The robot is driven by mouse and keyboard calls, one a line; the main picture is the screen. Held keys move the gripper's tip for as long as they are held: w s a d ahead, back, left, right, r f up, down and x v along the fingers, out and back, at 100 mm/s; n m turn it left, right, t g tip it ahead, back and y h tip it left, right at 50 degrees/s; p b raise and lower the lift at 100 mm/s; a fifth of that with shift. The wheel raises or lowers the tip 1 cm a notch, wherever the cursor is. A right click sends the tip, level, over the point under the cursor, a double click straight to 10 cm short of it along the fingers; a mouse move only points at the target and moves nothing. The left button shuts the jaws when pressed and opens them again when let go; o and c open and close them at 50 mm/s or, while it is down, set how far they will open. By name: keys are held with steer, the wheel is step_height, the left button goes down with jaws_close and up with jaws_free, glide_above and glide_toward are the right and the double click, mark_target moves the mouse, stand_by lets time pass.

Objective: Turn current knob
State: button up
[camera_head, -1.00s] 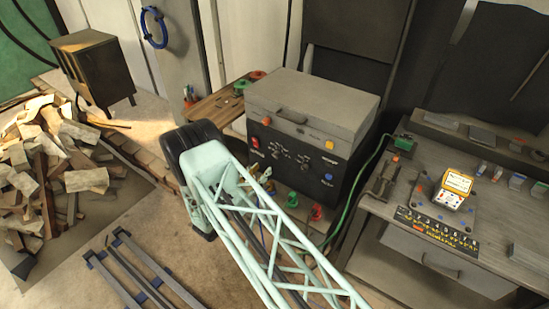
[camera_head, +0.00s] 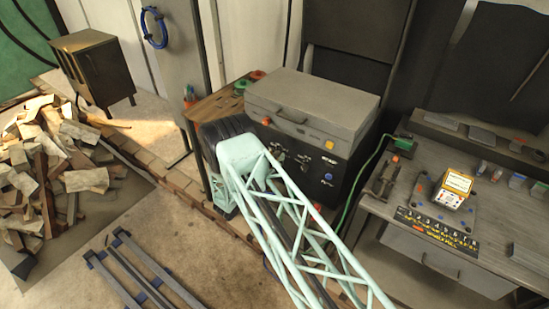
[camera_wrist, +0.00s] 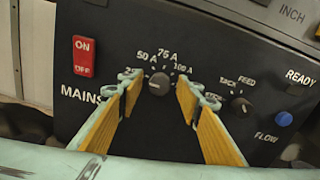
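The current knob (camera_wrist: 159,84) is a dark round knob on the black panel, with 50 A, 75 A and 100 A marks above it in the wrist view. My gripper (camera_wrist: 159,88) is open, with one yellow-padded finger on each side of the knob. Gaps show between the fingers and the knob; I cannot tell how far the tips are from the panel.
A red ON/OFF mains switch (camera_wrist: 84,56) is left of the knob. A smaller selector knob (camera_wrist: 240,104) and a blue FLOW button (camera_wrist: 284,119) are to the right.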

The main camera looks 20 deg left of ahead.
steer(key=shift+w, duration=0.15)
steer(key=shift+c, duration=0.9)
steer(key=c, duration=0.7)
steer(key=shift+m+b, duration=0.5)
steer(key=shift+b, duration=0.05)
steer(key=shift+f+m+b, duration=0.15)
steer(key=shift+m+b, duration=0.65)
steer(key=shift+b, duration=0.05)
steer(key=m+b, duration=0.9)
steer(key=m, duration=0.1)
steer(key=shift+d+f, duration=0.1)
steer(key=shift+m+h+b, duration=0.4)
steer(key=shift+m+b, duration=1.85)
steer(key=shift+m, duration=0.55)
